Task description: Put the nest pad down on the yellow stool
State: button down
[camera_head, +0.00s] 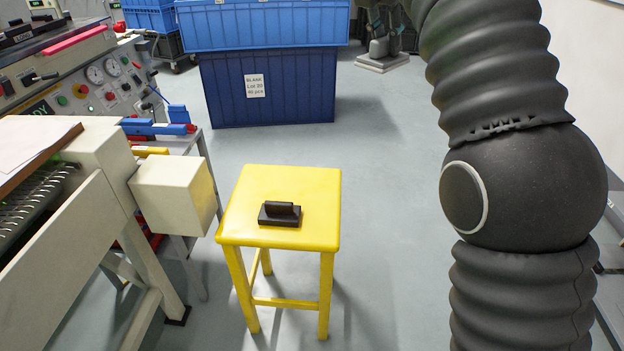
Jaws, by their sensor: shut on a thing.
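The yellow stool (313,232) stands upright in the middle of the floor. A small black block with a raised grip bar (280,214) lies on its seat. My gripper (382,35) shows in part at the top, right of the blue crates and well beyond the stool in the picture. Its dark fingers are shut on a light grey pad with a raised block (384,63), which looks like the nest pad. The pad appears level and apart from the stool. The upper part of my gripper is cut off by the frame's top edge.
Blue crates (268,95) are stacked behind the stool. A machine with a cream box (174,195) juts in close to the stool's left side. The stool's seat has bare room around the black block. The floor right of the stool is clear up to my arm.

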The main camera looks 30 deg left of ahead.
aim_at(289, 181)
jog(key=u, duration=0.35)
jog(key=i, duration=0.85)
jog(key=u, duration=0.5)
